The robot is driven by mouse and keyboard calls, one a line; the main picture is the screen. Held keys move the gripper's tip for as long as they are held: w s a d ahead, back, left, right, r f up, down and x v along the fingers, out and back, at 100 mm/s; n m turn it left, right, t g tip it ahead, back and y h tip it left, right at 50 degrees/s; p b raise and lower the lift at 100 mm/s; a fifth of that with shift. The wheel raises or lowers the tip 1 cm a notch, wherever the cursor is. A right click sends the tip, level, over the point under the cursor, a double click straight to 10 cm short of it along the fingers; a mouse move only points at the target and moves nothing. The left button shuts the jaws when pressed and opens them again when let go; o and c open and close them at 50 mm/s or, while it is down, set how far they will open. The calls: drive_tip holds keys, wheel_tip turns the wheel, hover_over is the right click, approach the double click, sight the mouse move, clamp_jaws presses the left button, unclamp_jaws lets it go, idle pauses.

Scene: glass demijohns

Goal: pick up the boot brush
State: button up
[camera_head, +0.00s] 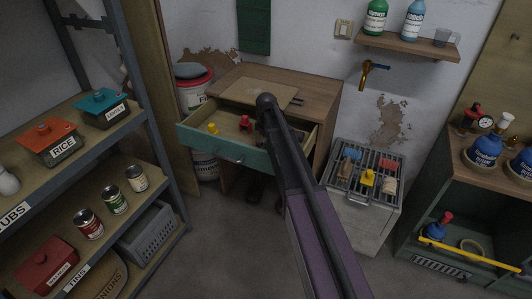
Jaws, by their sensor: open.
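I cannot make out the boot brush for certain. Several small items lie on a slatted metal rack (352,189) at right of centre. Among them are a brown piece (345,168) with blue beside it, a yellow item (367,178) and a beige item (389,186); any could be a brush, but they are too small to tell. My arm rises from the bottom centre, and its dark rounded joint is over the open drawer (228,148). My gripper's fingers do not show clearly; the arm hides what lies behind it.
The drawer belongs to a wooden desk (318,92) and holds a yellow item (212,128) and a red item (245,122). A shelf unit with tins and jars (113,199) stands at left. A green cabinet (418,213) stands at right. Bare floor lies in the foreground.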

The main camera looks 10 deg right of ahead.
drive_tip(key=shift+w+f+b, duration=0.1)
drive_tip(key=shift+f+b, duration=1.15)
drive_tip(key=shift+f, duration=0.3)
drive_tip(key=c, duration=1.1)
